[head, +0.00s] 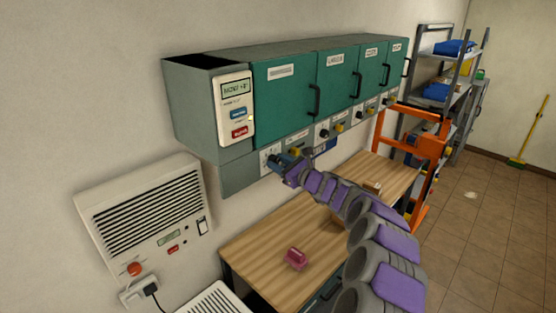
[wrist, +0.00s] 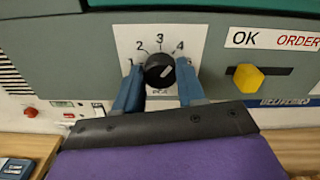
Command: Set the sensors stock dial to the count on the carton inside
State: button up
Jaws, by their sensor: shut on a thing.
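My gripper (head: 290,163) is at the panel below the leftmost green cabinet door (head: 284,101). In the wrist view its two blue fingers (wrist: 159,90) stand on either side of a black dial (wrist: 159,70) and are shut on it. The dial sits on a white plate (wrist: 125,45) with 1, 2, 3 and 4 readable. The fingers hide part of the plate. All green doors are closed, so no carton inside shows. The door labels are too small to read surely.
Right of the dial, a yellow knob (wrist: 248,78) sits under an OK/ORDER label (wrist: 275,39). A wooden bench (head: 262,245) below bears a pink object (head: 295,258). An orange frame (head: 425,145) and shelves stand right. The tiled floor (head: 485,215) is largely clear.

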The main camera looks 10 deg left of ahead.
jog(key=shift+f+m, duration=0.15)
jog(key=shift+m, duration=0.25)
jog(key=o, duration=1)
jog(key=shift+w, duration=0.15)
jog(key=shift+o, duration=0.3)
jog(key=shift+s+d, duration=0.25)
jog(key=shift+d, duration=0.05)
jog(key=b+v, duration=0.2)
jog(key=v, duration=1.4)
jog(key=shift+s+d, duration=0.25)
jog(key=shift+s, duration=0.05)
